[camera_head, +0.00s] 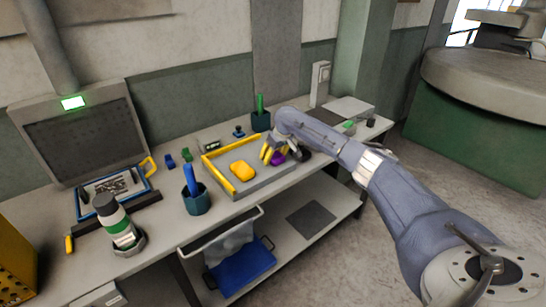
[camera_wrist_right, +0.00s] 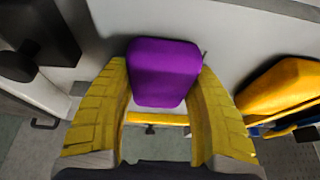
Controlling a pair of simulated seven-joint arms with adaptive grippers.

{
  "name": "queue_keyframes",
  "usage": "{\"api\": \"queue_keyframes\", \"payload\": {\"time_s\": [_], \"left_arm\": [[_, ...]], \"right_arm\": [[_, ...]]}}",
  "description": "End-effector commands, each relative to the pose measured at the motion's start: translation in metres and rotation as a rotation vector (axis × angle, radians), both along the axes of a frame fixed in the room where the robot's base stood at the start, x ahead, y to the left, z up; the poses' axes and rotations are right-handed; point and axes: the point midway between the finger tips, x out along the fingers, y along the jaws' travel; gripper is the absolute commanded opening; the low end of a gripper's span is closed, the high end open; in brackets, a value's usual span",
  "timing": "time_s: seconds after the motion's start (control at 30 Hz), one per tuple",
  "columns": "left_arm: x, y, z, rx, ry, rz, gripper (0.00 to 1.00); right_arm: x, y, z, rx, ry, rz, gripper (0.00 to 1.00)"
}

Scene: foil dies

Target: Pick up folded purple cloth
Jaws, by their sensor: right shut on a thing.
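The folded purple cloth (camera_wrist_right: 163,72) sits between the two yellow fingers of my right gripper (camera_wrist_right: 164,90) in the right wrist view. The fingers are shut on it from both sides. In the head view the purple cloth (camera_head: 278,157) shows beside the yellow fingertips of my right gripper (camera_head: 268,155), at the right part of the grey tray with a yellow left edge (camera_head: 232,188). My arm hides part of it. I cannot tell whether the cloth touches the tray floor. My left gripper is not in view.
A folded yellow cloth (camera_head: 242,171) lies in the tray, left of my right gripper. A dark cup with blue handles (camera_head: 196,203) stands left of the tray. A cup with a green handle (camera_head: 260,121) stands behind. A white-and-green bottle (camera_head: 117,226) stands at the front left.

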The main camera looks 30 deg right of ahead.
Motion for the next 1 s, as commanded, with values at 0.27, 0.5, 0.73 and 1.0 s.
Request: {"api": "queue_keyframes", "payload": {"time_s": [0.27,0.5,0.73,1.0], "left_arm": [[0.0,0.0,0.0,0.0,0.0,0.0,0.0],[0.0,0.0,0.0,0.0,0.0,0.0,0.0],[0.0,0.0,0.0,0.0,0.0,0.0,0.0],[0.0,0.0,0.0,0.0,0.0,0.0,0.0]], "right_arm": [[0.001,0.0,0.025,0.0,-0.003,0.0,0.27],[0.001,-0.001,0.077,-0.001,-0.004,0.001,0.27],[0.001,-0.001,0.133,0.0,-0.005,0.0,0.27],[0.0,-0.001,0.179,-0.001,-0.003,0.0,0.27]]}}
